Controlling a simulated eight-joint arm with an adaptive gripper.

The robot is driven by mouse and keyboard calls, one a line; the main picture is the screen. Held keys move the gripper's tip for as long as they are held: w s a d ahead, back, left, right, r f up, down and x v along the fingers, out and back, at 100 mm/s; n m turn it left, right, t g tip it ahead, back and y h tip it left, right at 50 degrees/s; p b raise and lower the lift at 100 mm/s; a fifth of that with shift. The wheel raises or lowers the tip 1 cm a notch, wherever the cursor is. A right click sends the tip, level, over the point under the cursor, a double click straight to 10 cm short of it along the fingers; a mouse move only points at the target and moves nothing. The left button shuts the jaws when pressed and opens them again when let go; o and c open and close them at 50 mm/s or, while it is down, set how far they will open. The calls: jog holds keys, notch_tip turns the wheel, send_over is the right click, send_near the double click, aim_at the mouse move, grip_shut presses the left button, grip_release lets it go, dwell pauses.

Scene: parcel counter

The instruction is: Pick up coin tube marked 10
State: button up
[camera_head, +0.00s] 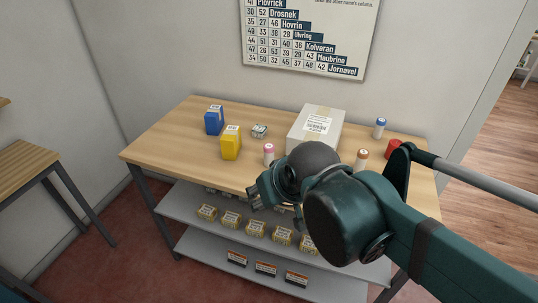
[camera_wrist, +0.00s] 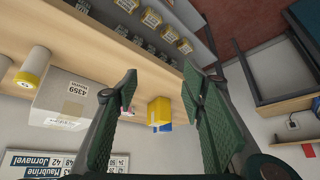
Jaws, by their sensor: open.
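Several capped coin tubes stand upright on the wooden counter (camera_head: 183,124) in the head view. One has a pink cap (camera_head: 269,154), one a blue cap (camera_head: 379,129) and one an orange cap (camera_head: 361,159). Their marks are too small to read, so I cannot tell which is marked 10. A white tube with a yellow-orange cap (camera_wrist: 36,65) shows at the left of the wrist view. My gripper (camera_head: 261,196) is open and empty at the counter's front edge, near the pink-capped tube. Its open fingers also show in the wrist view (camera_wrist: 160,93).
A white parcel (camera_head: 309,132) stands mid-counter, also in the wrist view (camera_wrist: 70,108). A blue box (camera_head: 214,120), a yellow box (camera_head: 231,144) and a small packet (camera_head: 259,131) stand left. A red object (camera_head: 393,148) is right. Shelves (camera_head: 193,206) below hold several small packs.

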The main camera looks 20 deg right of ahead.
jog(key=w+d+r+m+g+p, duration=0.1)
jog(key=w+d+r+m+p, duration=0.1)
jog(key=w+r+m+p, duration=0.25)
jog(key=m+g+p, duration=0.5)
jog(key=m+p, duration=0.4)
jog(key=p, duration=0.7)
send_over(269, 153)
jog(key=w, duration=0.1)
jog(key=shift+d+f, duration=0.25)
jog(key=shift+f, duration=0.85)
jog(key=shift+w+d+f+m+g+p, duration=0.2)
jog(key=shift+w+d+f+m+p, duration=0.05)
jog(key=shift+f+m+p, duration=0.15)
jog(key=shift+w+d+f+m+g+p, duration=0.2)
jog(key=shift+w+f+m+p, duration=0.1)
jog(key=shift+f+m, duration=0.1)
jog(key=shift+f, duration=0.15)
jog(key=shift+f, duration=1.15)
jog(key=shift+f, duration=0.1)
jog(key=shift+s+a+f, duration=0.1)
jog(key=shift+f, duration=1.15)
jog(key=shift+s+a+f, duration=0.1)
jog(key=shift+f, duration=1.15)
